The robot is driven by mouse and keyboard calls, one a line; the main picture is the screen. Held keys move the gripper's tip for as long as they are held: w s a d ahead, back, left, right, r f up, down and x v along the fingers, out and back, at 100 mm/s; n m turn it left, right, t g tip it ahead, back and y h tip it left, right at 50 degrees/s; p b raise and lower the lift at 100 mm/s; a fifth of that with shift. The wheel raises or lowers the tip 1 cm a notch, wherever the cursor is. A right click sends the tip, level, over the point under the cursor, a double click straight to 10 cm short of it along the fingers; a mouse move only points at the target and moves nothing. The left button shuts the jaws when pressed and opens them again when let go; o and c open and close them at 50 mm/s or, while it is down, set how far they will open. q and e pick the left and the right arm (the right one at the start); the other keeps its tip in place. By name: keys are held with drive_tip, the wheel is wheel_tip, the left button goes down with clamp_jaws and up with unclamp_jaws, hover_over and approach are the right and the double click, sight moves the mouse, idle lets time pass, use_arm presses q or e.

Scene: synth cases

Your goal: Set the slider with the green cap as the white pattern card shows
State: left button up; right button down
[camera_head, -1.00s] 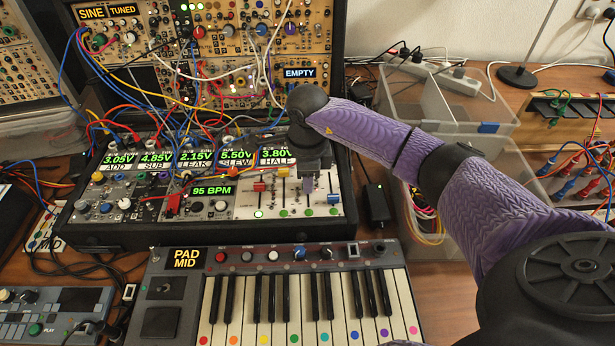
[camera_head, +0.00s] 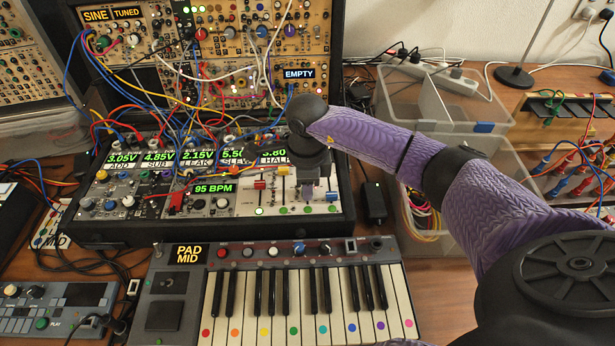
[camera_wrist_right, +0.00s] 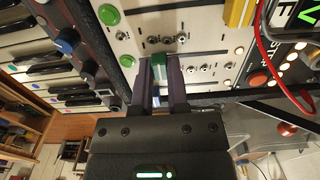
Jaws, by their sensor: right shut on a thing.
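The white slider panel (camera_head: 335,193) is at the right end of the synth case. My right gripper (camera_head: 308,205) is over it and hides part of its slots. In the right wrist view the green cap (camera_wrist_right: 158,62) stands between the two dark fingers, and the gripper (camera_wrist_right: 160,82) is shut on it. The cap's exact place along its slot is hard to tell. A white card (camera_head: 47,228) lies left of the case, partly under cables; I cannot tell if it is the pattern card. My left gripper is not in view.
A red cap (camera_head: 260,184) and a yellow cap (camera_head: 260,170) are left of my gripper. Patch cables hang over the modules behind. The keyboard (camera_head: 300,290) lies in front of the case. A clear bin (camera_head: 440,105) stands at the right.

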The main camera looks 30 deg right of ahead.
sight(307, 203)
drive_tip(key=shift+s+a+r, duration=0.15)
drive_tip(key=shift+s+a, duration=0.25)
drive_tip(key=shift+s, duration=0.25)
drive_tip(key=shift+f, duration=0.2)
drive_tip(key=c, duration=0.7)
unclamp_jaws()
drive_tip(key=shift+s+a, duration=0.1)
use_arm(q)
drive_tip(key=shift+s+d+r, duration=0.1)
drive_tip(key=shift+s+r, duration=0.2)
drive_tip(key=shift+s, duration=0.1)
use_arm(e)
drive_tip(key=shift+o, duration=0.5)
drive_tip(key=shift+r, duration=0.1)
use_arm(q)
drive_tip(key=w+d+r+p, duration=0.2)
drive_tip(key=p, duration=0.1)
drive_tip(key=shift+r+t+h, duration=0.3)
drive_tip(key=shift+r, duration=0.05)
use_arm(e)
wheel_tip(307, 203, up, 10)
